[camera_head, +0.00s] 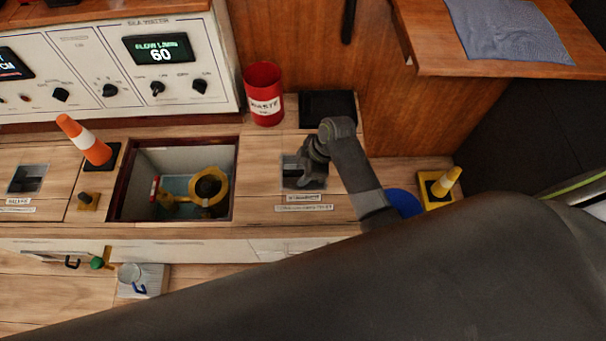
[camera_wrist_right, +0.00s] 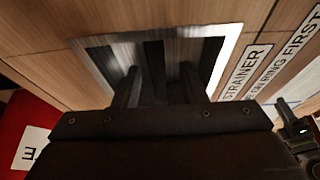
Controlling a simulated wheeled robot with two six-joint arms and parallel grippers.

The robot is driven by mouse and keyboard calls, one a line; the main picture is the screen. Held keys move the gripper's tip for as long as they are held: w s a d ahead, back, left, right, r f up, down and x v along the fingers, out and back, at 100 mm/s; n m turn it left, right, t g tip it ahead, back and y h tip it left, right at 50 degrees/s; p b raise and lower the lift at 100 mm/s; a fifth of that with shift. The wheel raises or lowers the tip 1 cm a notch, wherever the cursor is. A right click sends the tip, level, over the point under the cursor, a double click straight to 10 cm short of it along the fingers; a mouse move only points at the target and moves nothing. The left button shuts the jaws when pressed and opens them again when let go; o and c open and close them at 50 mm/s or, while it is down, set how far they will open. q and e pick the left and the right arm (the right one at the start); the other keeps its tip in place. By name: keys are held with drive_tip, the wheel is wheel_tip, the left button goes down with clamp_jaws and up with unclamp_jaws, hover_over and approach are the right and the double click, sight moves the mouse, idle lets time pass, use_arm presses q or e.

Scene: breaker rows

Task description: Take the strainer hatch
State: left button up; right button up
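The strainer hatch (camera_head: 262,180) is a closed wooden panel to the right of an open square hole in the bench. It has a recessed metal plate (camera_wrist_right: 225,48) with a dark bar (camera_wrist_right: 154,70) across it, and a label reading STRAINER (camera_wrist_right: 245,72) beside it. My right gripper (camera_head: 304,180) is down over this recess. In the right wrist view its two fingers (camera_wrist_right: 158,88) stand apart, one on each side of the bar, with gaps showing. The fingertips' depth in the recess is hard to tell. My left gripper is not in view.
The open hole (camera_head: 185,180) shows a yellow ring fitting inside. A red waste bin (camera_head: 263,95) and a black tray (camera_head: 328,107) are behind the hatch.

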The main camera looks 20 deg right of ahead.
drive_tip(key=shift+f, duration=0.35)
idle(0.6)
clamp_jaws()
idle(1.1)
drive_tip(key=shift+a, duration=0.1)
